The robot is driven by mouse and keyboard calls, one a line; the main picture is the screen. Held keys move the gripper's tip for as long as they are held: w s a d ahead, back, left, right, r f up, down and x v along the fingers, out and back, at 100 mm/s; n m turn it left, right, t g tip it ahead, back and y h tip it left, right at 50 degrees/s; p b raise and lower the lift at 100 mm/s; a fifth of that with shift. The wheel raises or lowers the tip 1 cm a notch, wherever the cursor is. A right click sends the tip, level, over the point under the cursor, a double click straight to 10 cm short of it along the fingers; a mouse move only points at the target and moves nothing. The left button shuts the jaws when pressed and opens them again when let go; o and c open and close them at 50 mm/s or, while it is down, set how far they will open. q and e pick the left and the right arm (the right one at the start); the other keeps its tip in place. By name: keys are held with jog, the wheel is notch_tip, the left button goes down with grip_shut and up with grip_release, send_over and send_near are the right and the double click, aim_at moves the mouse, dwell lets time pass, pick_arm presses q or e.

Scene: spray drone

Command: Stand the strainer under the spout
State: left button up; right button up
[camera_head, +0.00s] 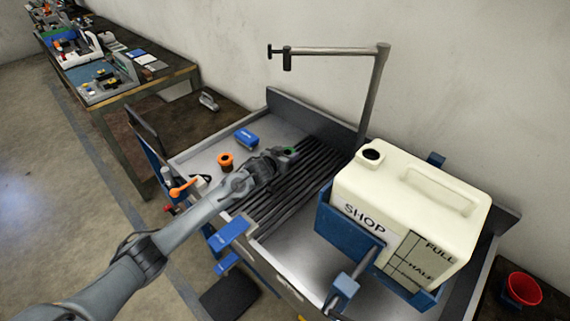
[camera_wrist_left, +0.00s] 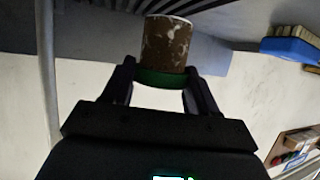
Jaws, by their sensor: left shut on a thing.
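A strainer-like cylinder with a green band and a brown, pale-speckled body (camera_wrist_left: 166,42) is in my left gripper. My left gripper (camera_wrist_left: 162,78) is shut on the green band in the left wrist view. In the head view the green part (camera_head: 290,150) shows at the tip of my left gripper (camera_head: 282,155), over the dark slatted grating (camera_head: 296,190). The spout (camera_head: 287,62) hangs from the free end of a metal pipe (camera_head: 340,50), higher than the gripper. The gap between the strainer and the grating is hard to judge. My right gripper is not in view.
A large cream jug (camera_head: 405,187) in a blue holder (camera_head: 343,237) stands right of the grating. An orange cup-like piece (camera_head: 225,163) and a blue block (camera_head: 246,138) sit on the tray's left part. A red bucket (camera_head: 522,289) stands at the far right.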

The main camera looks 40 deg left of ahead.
pick_arm(q)
jog(key=shift+a+f, duration=0.25)
jog(key=shift+f+b, duration=0.5)
jog(key=shift+f, duration=1.45)
jog(key=shift+f, duration=0.1)
jog(key=o, duration=1)
jog(key=shift+o, duration=0.2)
